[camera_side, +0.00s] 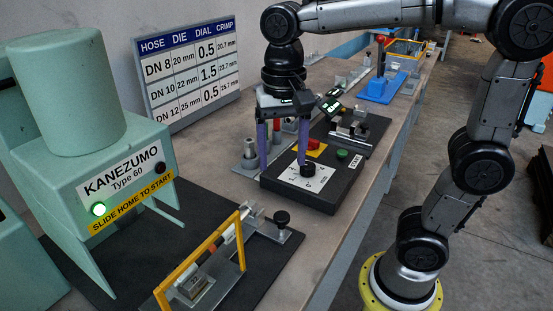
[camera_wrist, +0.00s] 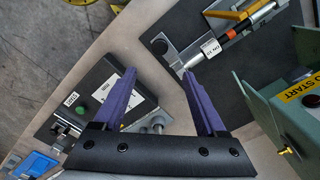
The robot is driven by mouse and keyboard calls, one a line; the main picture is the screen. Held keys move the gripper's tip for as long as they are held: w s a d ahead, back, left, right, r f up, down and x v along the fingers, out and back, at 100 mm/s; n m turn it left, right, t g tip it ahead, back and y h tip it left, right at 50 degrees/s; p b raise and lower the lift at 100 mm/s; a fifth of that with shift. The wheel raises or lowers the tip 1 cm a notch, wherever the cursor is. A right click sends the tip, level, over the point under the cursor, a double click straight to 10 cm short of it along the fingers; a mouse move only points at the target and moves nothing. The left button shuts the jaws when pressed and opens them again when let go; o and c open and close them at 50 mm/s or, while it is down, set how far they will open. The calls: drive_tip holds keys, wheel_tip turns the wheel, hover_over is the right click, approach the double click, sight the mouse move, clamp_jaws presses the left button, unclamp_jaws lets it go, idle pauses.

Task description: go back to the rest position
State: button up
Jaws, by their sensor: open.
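My gripper (camera_side: 283,160) has two purple fingers spread apart with nothing between them. In the side view it hangs, pointing down, over the black control panel (camera_side: 325,196) with its white dial plate; whether the fingertips touch the panel I cannot tell. In the wrist view my gripper (camera_wrist: 159,73) is also open and empty, with the panel (camera_wrist: 92,82) at left, partly hidden by a finger. My arm arches from its base at the lower right over the bench.
The green KANEZUMO press (camera_side: 125,185) stands at left with a green lamp lit. A yellow-framed fixture (camera_side: 205,248) holding a hose piece lies in front of it. A chart (camera_side: 192,75) stands behind. A blue fixture (camera_side: 382,88) sits farther along the bench (camera_side: 290,240).

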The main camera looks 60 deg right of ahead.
drive_tip(key=s+d+f+n+t, duration=0.2)
drive_tip(key=s+n, duration=0.2)
drive_tip(key=s, duration=0.1)
drive_tip(key=s+d+f+n+t, duration=0.2)
drive_tip(key=s+n+t, duration=0.1)
drive_tip(key=s+n, duration=0.2)
drive_tip(key=shift+s+d+f+t, duration=0.15)
drive_tip(key=shift+d+f+t, duration=0.05)
drive_tip(key=shift+f+t, duration=0.1)
drive_tip(key=shift+o, duration=0.3)
drive_tip(key=shift+r, duration=0.1)
idle(2.2)
